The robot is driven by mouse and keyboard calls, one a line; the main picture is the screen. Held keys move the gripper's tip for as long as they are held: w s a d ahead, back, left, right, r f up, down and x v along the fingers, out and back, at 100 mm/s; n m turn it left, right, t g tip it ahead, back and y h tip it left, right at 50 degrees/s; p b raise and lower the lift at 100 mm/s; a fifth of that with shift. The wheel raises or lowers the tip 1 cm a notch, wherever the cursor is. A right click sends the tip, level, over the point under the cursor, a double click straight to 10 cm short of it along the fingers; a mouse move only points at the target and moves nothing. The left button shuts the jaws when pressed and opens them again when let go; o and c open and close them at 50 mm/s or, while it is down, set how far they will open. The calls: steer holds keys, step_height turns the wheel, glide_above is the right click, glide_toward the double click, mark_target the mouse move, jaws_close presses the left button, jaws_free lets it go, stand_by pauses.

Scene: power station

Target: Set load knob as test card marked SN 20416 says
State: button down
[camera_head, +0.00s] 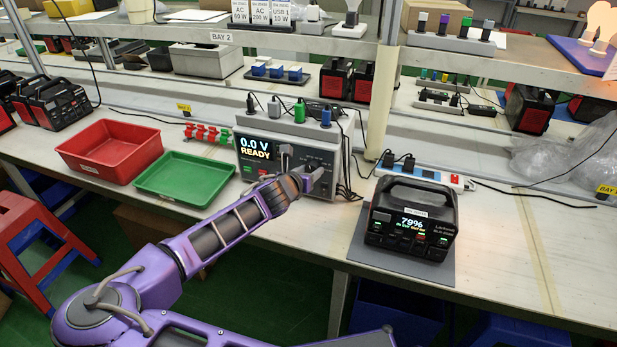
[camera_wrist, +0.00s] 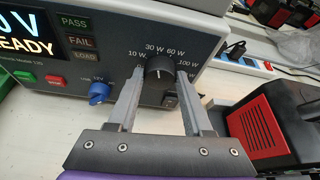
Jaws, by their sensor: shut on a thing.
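The tester (camera_head: 290,150) is a grey box on the bench, and its screen (camera_head: 256,146) reads 0.0 V READY. Its black load knob (camera_wrist: 158,72) shows in the wrist view, with labels 10 W, 30 W, 60 W and 100 W around it. My gripper (camera_wrist: 160,80) is shut on the knob, one finger on each side. The knob's white mark points roughly up, about between 30 W and 60 W. In the head view my gripper (camera_head: 312,178) covers the knob. I cannot make out a card marked SN 20416.
A blue knob (camera_wrist: 98,92) is left of my fingers, and a rocker switch (camera_wrist: 170,101) is just below. A power station (camera_head: 412,218) reading 79% stands on a grey mat (camera_head: 375,252). Red (camera_head: 110,150) and green (camera_head: 185,178) trays lie left. White cards (camera_head: 262,14) stand on the shelf.

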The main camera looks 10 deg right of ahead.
steer(key=m+y+b, duration=0.1)
steer(key=m+t+b, duration=0.1)
steer(key=m+b, duration=0.1)
steer(key=m+y+b, duration=0.1)
steer(key=shift+s+d+f+m+t+y, duration=0.2)
steer(key=shift+d+m+t+y, duration=0.1)
steer(key=shift+t, duration=0.1)
steer(key=shift+f+m+t+y+b, duration=0.1)
steer(key=shift+m+t+y+b, duration=0.3)
steer(key=shift+m+t, duration=1.3)
steer(key=shift+f+m+t+y+b, duration=0.15)
steer(key=shift+m+t+b, duration=0.35)
steer(key=shift+m, duration=2.4)
steer(key=shift+f+m+t+y+b, duration=0.1)
steer(key=shift+m+t+y+b, duration=0.45)
steer(key=shift+m, duration=1.75)
steer(key=shift+t, duration=0.35)
steer(key=shift+c, duration=1.6)
jaws_free()
steer(key=shift+d, duration=0.1)
